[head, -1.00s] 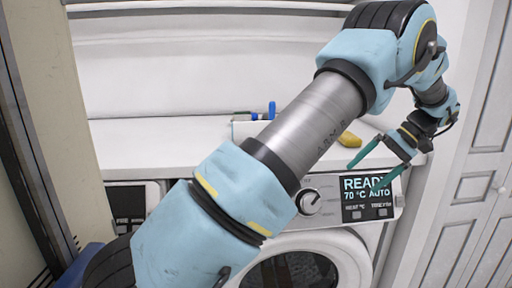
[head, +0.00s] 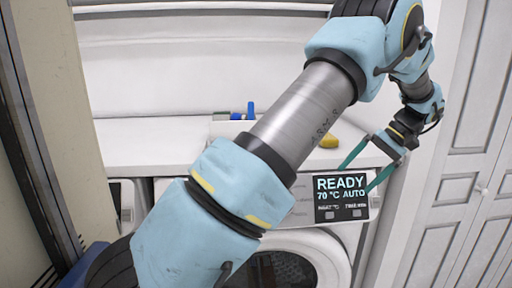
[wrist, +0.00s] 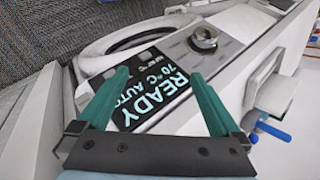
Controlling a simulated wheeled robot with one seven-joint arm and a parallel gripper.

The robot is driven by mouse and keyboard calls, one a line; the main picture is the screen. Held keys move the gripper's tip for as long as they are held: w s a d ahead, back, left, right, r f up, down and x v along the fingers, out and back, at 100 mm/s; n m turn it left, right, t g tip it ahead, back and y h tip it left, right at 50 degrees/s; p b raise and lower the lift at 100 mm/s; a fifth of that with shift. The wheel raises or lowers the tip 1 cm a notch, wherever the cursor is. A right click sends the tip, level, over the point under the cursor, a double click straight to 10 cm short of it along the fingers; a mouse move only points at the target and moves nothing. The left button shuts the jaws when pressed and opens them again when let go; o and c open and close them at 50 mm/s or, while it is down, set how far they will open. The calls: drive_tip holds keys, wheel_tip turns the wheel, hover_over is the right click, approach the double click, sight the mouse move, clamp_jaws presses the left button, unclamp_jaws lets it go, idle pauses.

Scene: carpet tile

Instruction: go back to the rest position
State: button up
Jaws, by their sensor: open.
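My gripper (head: 357,170) is open and empty in the head view, with its two green fingers in front of the right end of the washing machine's panel. In the wrist view my gripper (wrist: 160,95) shows its fingers spread apart, with the dark display between and beyond them. The display (head: 341,197) reads READY, 70 °C AUTO; it also shows in the wrist view (wrist: 150,90). My blue and grey arm crosses the head view and hides part of the machine and the counter.
The white counter (head: 135,145) runs behind the arm. A yellow object (head: 329,140) and a blue item (head: 250,110) stand on it. The washer door (head: 325,258) is below the panel. A knob (wrist: 203,38) shows in the wrist view. White cupboard doors (head: 470,190) stand at the right.

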drive_tip(key=a+h, duration=0.1)
drive_tip(key=a, duration=0.5)
drive_tip(key=a+f+g+h, duration=0.1)
drive_tip(key=a+h, duration=0.1)
drive_tip(key=a, duration=0.5)
drive_tip(key=w+a+h, duration=0.1)
drive_tip(key=a, duration=0.5)
drive_tip(key=shift+a+f+n+h, duration=0.2)
drive_tip(key=shift+f+n+h, duration=0.1)
drive_tip(key=shift+f, duration=0.1)
drive_tip(key=s+a+f+t+h, duration=0.1)
drive_tip(key=s+a, duration=0.4)
drive_tip(key=a, duration=0.2)
drive_tip(key=s+a+f+n+t+h, duration=0.1)
drive_tip(key=s+a, duration=0.4)
drive_tip(key=a, duration=0.2)
drive_tip(key=shift+s+a+f+n+h, duration=0.3)
drive_tip(key=shift+a+f+h, duration=0.05)
drive_tip(key=shift+a+h, duration=0.05)
